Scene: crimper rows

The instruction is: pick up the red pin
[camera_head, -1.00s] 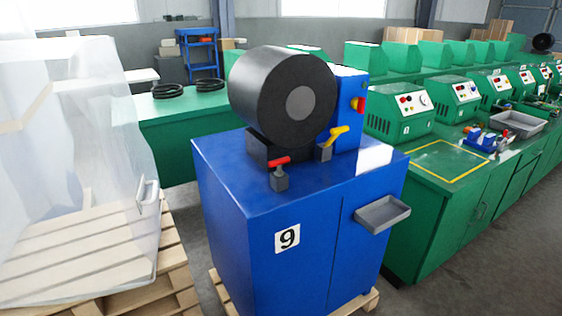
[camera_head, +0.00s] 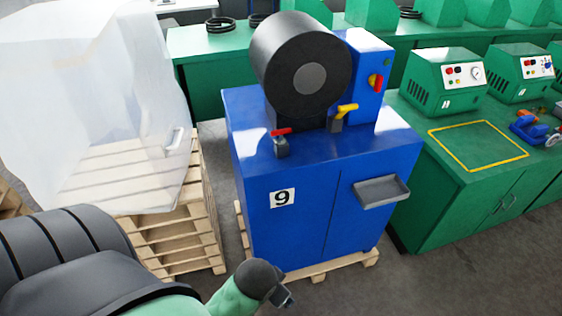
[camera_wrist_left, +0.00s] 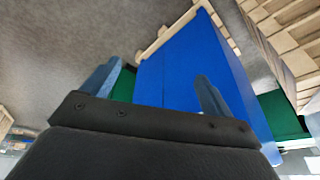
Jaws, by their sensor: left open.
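The red pin (camera_head: 281,131) has a short red bar on top and sits upright in a small grey block on the front left of the blue machine's top. The pin's lower part is hidden in the block. My left arm comes in low in the head view, its dark wrist end below the cabinet front, well short of the pin. In the left wrist view my left gripper (camera_wrist_left: 155,88) is open and empty, its fingers apart, with the blue cabinet (camera_wrist_left: 175,65) behind them. The pin does not show there. My right gripper is not in view.
A black drum (camera_head: 300,72) stands behind the pin, with a yellow-handled lever (camera_head: 345,110) to the right. A grey tray (camera_head: 381,191) juts from the cabinet front. A wrapped pallet load (camera_head: 95,110) is at left, a green bench (camera_head: 455,205) at right.

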